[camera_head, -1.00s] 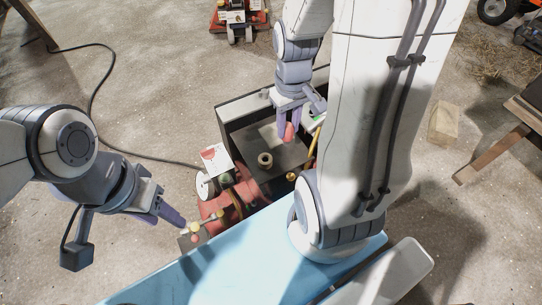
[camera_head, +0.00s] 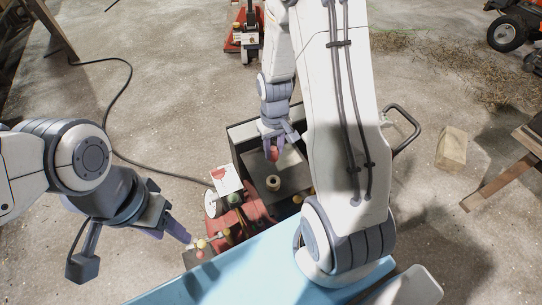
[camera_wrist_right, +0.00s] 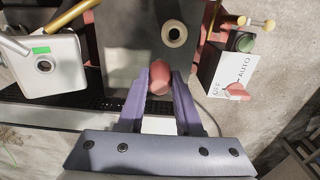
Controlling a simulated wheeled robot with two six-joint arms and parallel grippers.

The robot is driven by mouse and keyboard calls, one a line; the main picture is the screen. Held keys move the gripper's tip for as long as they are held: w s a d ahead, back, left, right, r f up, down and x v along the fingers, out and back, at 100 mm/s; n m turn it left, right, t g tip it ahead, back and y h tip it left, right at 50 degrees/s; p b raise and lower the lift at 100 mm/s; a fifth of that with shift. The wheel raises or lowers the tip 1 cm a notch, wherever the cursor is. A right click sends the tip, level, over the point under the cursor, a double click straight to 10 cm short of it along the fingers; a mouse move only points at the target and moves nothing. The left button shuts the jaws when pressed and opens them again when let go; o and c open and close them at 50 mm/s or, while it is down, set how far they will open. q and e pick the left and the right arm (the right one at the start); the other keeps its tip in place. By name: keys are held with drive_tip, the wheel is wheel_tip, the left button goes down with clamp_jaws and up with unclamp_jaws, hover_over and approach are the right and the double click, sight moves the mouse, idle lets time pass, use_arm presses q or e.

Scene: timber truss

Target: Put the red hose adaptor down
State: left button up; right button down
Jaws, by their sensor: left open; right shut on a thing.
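The red hose adaptor (camera_wrist_right: 159,78) is between the fingertips of my right gripper (camera_wrist_right: 160,85). In the head view my right gripper (camera_head: 275,148) points down over the grey top of a dark box-shaped unit (camera_head: 240,134), with the red adaptor (camera_head: 273,154) at its tips. I cannot tell whether the adaptor touches that top. A beige ring (camera_wrist_right: 174,33) lies just beyond the adaptor in the right wrist view, apart from it. My left gripper (camera_head: 172,230) is open and empty at the lower left, beside red machinery.
A white OFF/AUTO switch box (camera_wrist_right: 231,75) stands to the right in the wrist view, and a white box with a green label (camera_wrist_right: 43,62) to the left. Red machinery (camera_head: 243,207) with valves adjoins the unit. A timber block (camera_head: 452,147) lies on the floor at right.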

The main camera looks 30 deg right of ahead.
drive_tip(key=shift+w+a+f, duration=0.15)
drive_tip(key=shift+w+f, duration=0.3)
drive_tip(key=shift+w, duration=0.05)
drive_tip(key=shift+f+b, duration=0.35)
drive_tip(key=shift+f, duration=1.5)
drive_tip(key=shift+f, duration=0.15)
drive_tip(key=c, duration=0.6)
unclamp_jaws()
